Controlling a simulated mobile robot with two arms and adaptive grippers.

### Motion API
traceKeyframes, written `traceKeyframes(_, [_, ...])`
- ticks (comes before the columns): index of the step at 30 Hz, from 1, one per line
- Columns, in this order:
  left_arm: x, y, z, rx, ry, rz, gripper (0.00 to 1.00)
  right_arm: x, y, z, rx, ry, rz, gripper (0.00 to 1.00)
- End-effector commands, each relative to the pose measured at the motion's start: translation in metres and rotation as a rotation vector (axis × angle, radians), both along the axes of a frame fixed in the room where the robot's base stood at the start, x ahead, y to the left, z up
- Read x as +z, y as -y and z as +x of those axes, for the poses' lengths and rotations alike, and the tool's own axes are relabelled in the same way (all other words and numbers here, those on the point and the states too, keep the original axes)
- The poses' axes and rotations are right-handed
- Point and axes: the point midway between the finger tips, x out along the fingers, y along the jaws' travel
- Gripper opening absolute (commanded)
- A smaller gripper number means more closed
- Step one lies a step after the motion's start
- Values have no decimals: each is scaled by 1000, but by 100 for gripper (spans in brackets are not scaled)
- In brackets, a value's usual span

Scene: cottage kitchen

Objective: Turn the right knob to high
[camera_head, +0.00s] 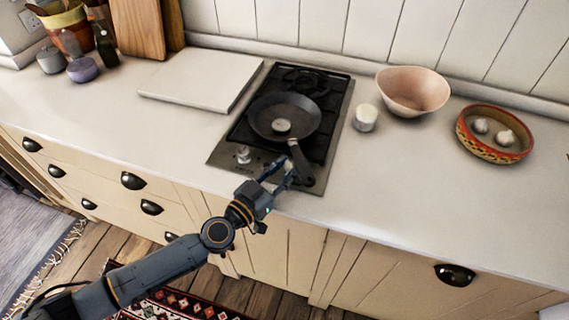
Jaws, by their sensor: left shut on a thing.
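The black gas hob (335,108) is set in the counter, with a metal control strip along its front edge. The left knob (243,154) shows on that strip. My left gripper (279,172) is over the right part of the strip, shut on the right knob, which its fingers mostly hide. The knob's setting cannot be read. My right gripper is out of view.
A dark frying pan (262,113) with a small pale item in it sits on the hob, its handle close beside my left fingers. A white board (200,80) lies left. A white cup (365,118), pink bowl (412,92) and patterned dish (494,134) stand right.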

Motion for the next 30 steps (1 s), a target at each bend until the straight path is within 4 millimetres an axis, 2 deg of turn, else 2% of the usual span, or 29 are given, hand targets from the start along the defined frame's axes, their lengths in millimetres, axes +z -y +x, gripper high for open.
traceKeyframes(1, [6,2,-2,23,-8,-2,0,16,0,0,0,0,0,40])
traceKeyframes(6, [8,4,-4,130,-11,-1,0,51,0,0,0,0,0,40])
traceKeyframes(15, [5,10,-6,377,-13,-3,0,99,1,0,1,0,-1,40])
traceKeyframes(21, [0,13,-7,529,-11,-2,0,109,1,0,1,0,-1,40])
traceKeyframes(30, [-1,16,-6,674,-6,0,0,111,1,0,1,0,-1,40])
